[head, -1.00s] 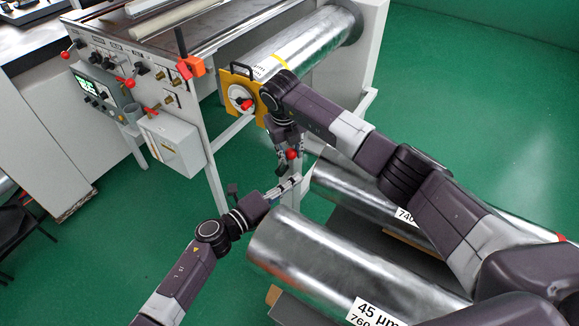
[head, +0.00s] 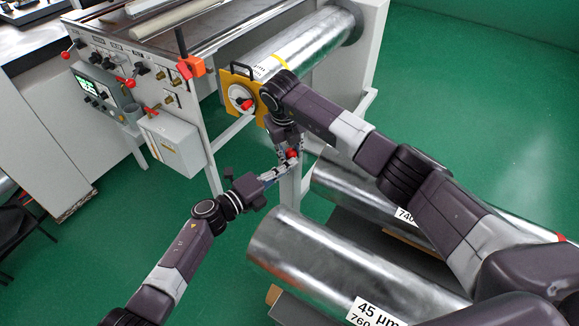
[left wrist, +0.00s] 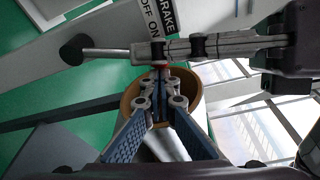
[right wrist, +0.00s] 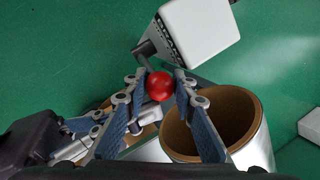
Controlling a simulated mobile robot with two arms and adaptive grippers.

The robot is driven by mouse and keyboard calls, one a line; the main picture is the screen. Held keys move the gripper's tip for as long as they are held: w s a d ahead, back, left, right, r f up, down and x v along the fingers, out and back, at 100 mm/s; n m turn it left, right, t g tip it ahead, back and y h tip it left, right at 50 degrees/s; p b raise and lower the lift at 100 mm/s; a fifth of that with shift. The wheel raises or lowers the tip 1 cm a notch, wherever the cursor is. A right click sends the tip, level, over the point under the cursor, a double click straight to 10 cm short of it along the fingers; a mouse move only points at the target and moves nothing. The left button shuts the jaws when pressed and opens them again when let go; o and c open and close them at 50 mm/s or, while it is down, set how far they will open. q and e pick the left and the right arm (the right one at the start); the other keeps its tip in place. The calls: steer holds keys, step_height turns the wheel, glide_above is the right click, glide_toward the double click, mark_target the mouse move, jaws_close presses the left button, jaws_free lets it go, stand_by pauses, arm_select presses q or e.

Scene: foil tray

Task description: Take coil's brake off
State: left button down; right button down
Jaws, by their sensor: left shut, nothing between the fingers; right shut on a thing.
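The brake lever has a red ball knob (head: 292,154), low on the machine's front leg below the mounted coil (head: 305,45). In the right wrist view the knob (right wrist: 160,87) sits between the fingers of my right gripper (right wrist: 158,92), which is shut on it. The lever's rod (left wrist: 105,54) and dark hub (left wrist: 72,48) show in the left wrist view, near a label (left wrist: 158,20) reading BRAKE, OFF, ON. My left gripper (left wrist: 162,78) is shut and empty, its tips close beside the right gripper's fingers; the knob is mostly hidden there. Contact cannot be told.
Two spare foil rolls (head: 340,258) (head: 350,190) lie on supports below and right of the lever. A yellow plate (head: 240,92) with a red knob covers the mounted coil's end. A grey box (head: 172,142) juts from the machine's left. Green floor is clear at the right.

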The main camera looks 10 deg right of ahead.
steer(key=c, duration=1.8)
jaws_free()
steer(key=shift+s+d, duration=0.1)
steer(key=shift+s, duration=0.05)
steer(key=shift+o, duration=1)
steer(key=shift+f, duration=0.15)
